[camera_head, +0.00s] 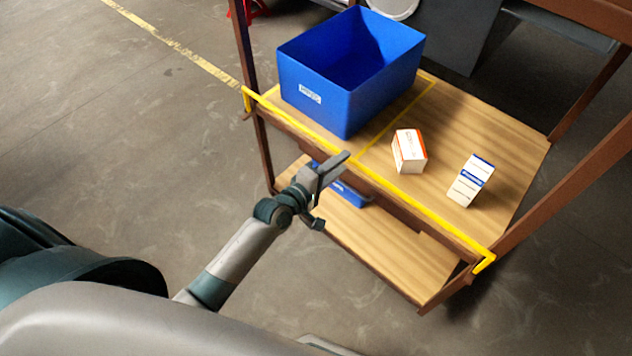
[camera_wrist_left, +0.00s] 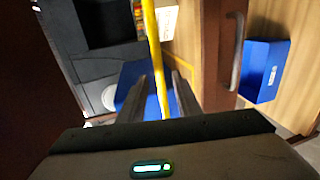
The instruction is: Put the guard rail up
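The guard rail (camera_head: 420,211) is a thin yellow bar with short bent ends. It lies low along the front edge of the upper wooden shelf (camera_head: 500,185), between the brown posts. My left gripper (camera_head: 332,186) is at the front of the shelf, close to the middle of the rail, with its fingers apart. In the left wrist view the yellow rail (camera_wrist_left: 153,45) runs between the two open fingers (camera_wrist_left: 158,82). Contact with the rail cannot be told. My right gripper is not in view.
A blue bin (camera_head: 345,100) stands on the upper shelf behind the rail. An orange-and-white box (camera_head: 409,151) and a blue-and-white box (camera_head: 470,182) stand to its right. A blue container (camera_head: 345,191) is on the lower shelf (camera_head: 385,255). The floor at left is clear.

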